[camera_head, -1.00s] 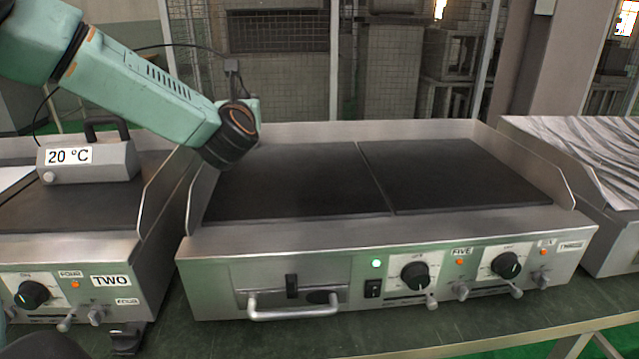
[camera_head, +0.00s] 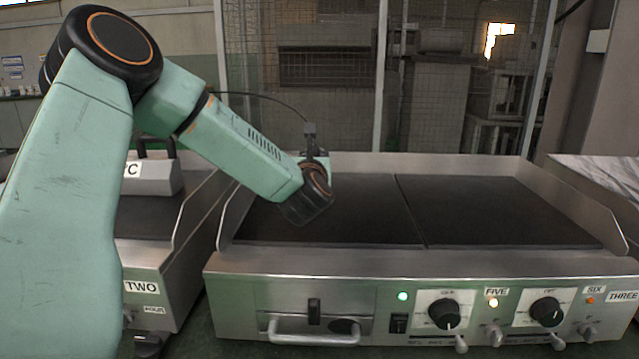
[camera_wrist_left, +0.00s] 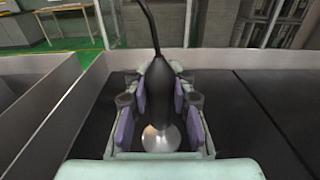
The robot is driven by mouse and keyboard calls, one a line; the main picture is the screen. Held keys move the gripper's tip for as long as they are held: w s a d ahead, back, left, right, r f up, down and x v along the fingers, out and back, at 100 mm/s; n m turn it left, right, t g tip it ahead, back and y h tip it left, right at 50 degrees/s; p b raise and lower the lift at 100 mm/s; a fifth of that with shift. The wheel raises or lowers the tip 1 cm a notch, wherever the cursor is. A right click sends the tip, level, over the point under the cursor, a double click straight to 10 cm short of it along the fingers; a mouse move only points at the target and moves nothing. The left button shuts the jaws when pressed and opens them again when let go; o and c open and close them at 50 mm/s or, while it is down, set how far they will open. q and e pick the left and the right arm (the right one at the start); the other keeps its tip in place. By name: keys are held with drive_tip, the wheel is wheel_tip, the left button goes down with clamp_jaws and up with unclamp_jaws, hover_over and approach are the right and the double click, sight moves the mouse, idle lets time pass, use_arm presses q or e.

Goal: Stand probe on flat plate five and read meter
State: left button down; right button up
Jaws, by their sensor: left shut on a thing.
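My left gripper (camera_wrist_left: 160,112) is shut on the probe (camera_wrist_left: 158,85), a black handle with a shiny round metal foot and a cable from its top. The probe is roughly upright in the wrist view. In the head view my wrist hides most of the gripper, above the left part of flat plate five (camera_head: 340,215), the left dark plate. I cannot tell whether the foot touches the plate. My right gripper is not in view.
The griddle's raised steel side wall (camera_head: 238,210) is left of my wrist. Plate six (camera_head: 495,212) lies bare to the right. The front panel has knobs, a lit green lamp (camera_head: 403,296) and a lamp by the FIVE label (camera_head: 496,291). Plate five is otherwise clear.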

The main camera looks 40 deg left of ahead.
use_arm(q)
drive_tip(key=shift+s+d+f, duration=0.1)
drive_tip(key=shift+d+f, duration=0.1)
drive_tip(key=shift+f, duration=0.3)
wheel_tip(320, 180, down, 2)
drive_tip(key=shift+f+b, duration=0.15)
drive_tip(key=shift+b, duration=0.5)
drive_tip(key=shift+f, duration=0.25)
drive_tip(key=shift+r, duration=0.1)
drive_tip(key=c, duration=1.5)
unclamp_jaws()
drive_tip(key=shift+f, duration=0.2)
drive_tip(key=o, duration=0.4)
drive_tip(key=shift+r, duration=0.1)
drive_tip(key=shift+c, duration=0.2)
